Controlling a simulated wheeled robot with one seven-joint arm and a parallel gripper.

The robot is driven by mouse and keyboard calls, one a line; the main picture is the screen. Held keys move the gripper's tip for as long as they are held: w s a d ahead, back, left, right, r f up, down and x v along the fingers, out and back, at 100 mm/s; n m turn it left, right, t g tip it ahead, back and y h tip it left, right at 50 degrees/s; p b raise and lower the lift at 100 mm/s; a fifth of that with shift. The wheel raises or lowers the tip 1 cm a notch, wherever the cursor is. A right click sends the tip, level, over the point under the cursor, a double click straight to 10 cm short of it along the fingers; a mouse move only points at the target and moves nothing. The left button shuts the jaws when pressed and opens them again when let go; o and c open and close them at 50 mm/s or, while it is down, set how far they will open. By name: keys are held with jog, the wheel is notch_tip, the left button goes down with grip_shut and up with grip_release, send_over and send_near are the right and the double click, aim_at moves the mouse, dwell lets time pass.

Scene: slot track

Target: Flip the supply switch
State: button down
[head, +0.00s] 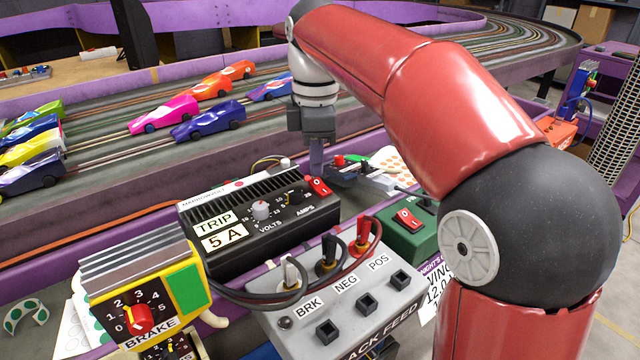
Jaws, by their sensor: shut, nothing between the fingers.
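The black power supply (272,246) stands in the middle of the head view, with cooling fins on top, a VOLTS knob, an AMPS dial and a "TRIP 5 A" label. Its red rocker switch (318,187), marked with I and O, sits at the upper right end of the front face. My gripper (316,168) points down with its fingers shut and empty. The fingertips show just above and behind the switch in the picture. I cannot tell whether they touch the supply, and their tips are partly hidden behind it.
In front is a grey track feed box (340,312) with BRK, NEG and POS plugs and cables. A green box (415,238) with another red rocker stands right of the supply. A yellow brake unit (145,295) is at left. Toy cars sit on the track (150,175) behind.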

aim_at(316, 181)
jog(key=shift+f+b, duration=0.65)
jog(key=shift+f, duration=0.4)
dwell(0.4)
jog(key=shift+r, duration=0.15)
notch_tip(316, 181, up, 5)
jog(key=p, duration=0.5)
jog(key=shift+r, duration=0.9)
